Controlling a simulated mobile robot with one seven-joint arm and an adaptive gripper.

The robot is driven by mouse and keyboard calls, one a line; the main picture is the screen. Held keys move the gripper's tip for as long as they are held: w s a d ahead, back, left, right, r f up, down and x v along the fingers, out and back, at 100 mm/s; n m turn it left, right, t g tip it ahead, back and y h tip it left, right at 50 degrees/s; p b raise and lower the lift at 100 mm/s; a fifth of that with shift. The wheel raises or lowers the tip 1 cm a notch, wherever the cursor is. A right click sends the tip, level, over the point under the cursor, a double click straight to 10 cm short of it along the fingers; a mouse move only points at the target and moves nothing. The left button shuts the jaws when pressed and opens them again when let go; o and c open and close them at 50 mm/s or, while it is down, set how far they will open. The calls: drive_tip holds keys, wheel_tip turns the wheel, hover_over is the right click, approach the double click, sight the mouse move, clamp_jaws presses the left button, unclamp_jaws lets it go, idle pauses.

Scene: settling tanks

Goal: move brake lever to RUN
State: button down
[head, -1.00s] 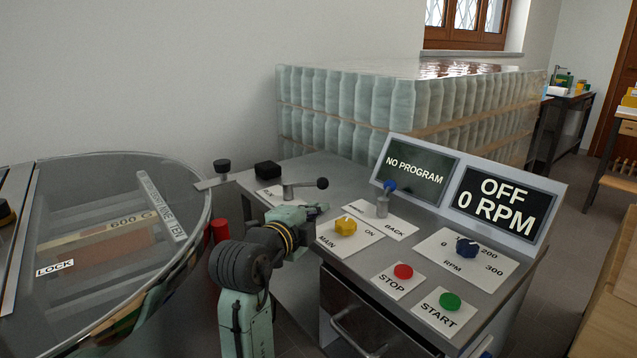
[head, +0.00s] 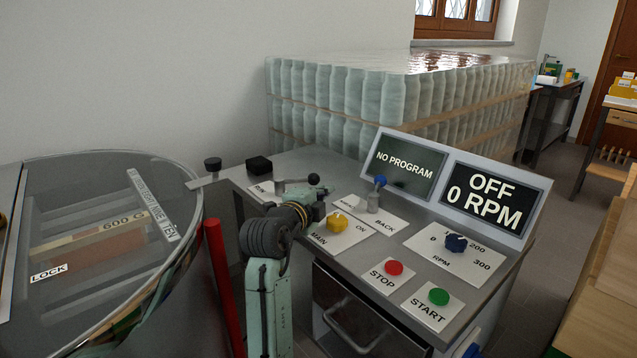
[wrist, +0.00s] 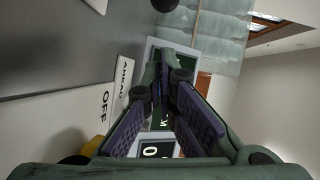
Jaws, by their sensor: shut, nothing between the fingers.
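The brake lever (head: 298,181) is a grey rod ending in a black ball knob (head: 314,179). It lies nearly level, pointing right, over a white plate (head: 259,189) at the back left of the panel, where RUN is partly readable. The plate's other lettering is hidden by my arm. My gripper (head: 326,191) is shut and empty, just right of and below the knob in the picture; I cannot tell if they touch. In the wrist view the shut fingers (wrist: 167,75) point toward the screens, and a dark round knob (wrist: 164,5) shows at the top edge, apart from them.
Close by stand the blue-knobbed AHEAD/BACK lever (head: 373,197) and the yellow MAIN knob (head: 337,221). The blue RPM knob (head: 456,243), red STOP button (head: 394,268) and green START button (head: 438,297) are nearer. A glass-lidded drum (head: 120,160) and red post (head: 222,280) stand left.

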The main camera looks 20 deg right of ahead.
drive_tip(key=shift+w+d+f+p, duration=0.15)
drive_tip(key=shift+w+p, duration=0.05)
drive_tip(key=shift+w, duration=0.6)
drive_tip(key=shift+w+d+f+p, duration=0.1)
drive_tip(key=shift+w+f+p, duration=0.15)
drive_tip(key=shift+w, duration=0.55)
drive_tip(key=shift+w+d+f+p, duration=0.1)
drive_tip(key=shift+w+d+p, duration=0.1)
drive_tip(key=shift+w, duration=0.6)
drive_tip(key=shift+w+d+n+t+y, duration=0.2)
drive_tip(key=shift+w+n+t+y, duration=0.05)
drive_tip(key=shift+n+t+y, duration=0.05)
